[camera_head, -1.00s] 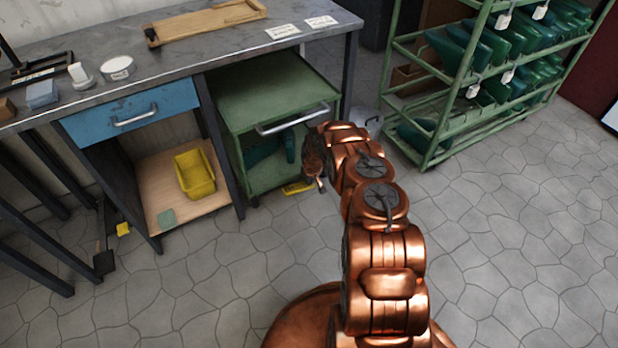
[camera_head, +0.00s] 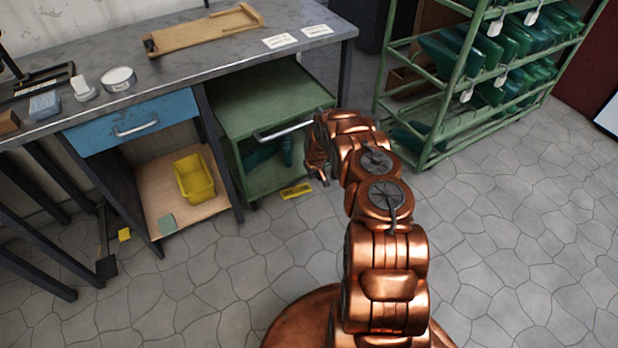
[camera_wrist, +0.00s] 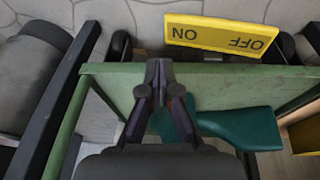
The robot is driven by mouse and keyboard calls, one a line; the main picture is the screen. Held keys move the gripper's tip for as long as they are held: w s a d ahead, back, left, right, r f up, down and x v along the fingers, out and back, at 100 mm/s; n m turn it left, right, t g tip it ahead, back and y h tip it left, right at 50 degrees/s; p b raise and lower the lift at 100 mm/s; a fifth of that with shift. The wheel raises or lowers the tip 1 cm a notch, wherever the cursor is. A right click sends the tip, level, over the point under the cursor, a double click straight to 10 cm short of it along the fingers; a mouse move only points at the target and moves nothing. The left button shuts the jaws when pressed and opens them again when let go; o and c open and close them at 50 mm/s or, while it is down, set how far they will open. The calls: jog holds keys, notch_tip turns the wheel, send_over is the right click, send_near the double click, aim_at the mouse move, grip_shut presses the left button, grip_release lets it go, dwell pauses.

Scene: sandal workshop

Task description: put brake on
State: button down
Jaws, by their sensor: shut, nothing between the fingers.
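The green cart (camera_head: 262,97) stands under the grey workbench. Its yellow brake pedal (camera_head: 296,191) shows low at the cart's bottom front, near the floor. In the wrist view the pedal (camera_wrist: 222,36) is a yellow plate marked ON and OFF, upside down, with ON on the left part. My gripper (camera_wrist: 158,66) is shut and empty. Its tips appear over the edge of the cart's green lower shelf (camera_wrist: 100,88), left of and below the pedal in that picture, apart from it. In the head view my gripper (camera_head: 322,180) is partly hidden by my wrist.
Dark casters (camera_wrist: 285,46) flank the pedal. A teal shoe last (camera_wrist: 235,126) lies on the lower shelf. The cart's handle (camera_head: 283,132) juts out above. A green rack (camera_head: 432,150) stands to the right. Open stone floor (camera_head: 510,240) lies in front.

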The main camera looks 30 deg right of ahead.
notch_tip(320, 180, up, 7)
jog(key=s+d+p, duration=0.1)
jog(key=s+d, duration=0.1)
jog(key=shift+f+p, duration=0.2)
jog(key=shift+p, duration=0.15)
jog(key=shift+d, duration=0.1)
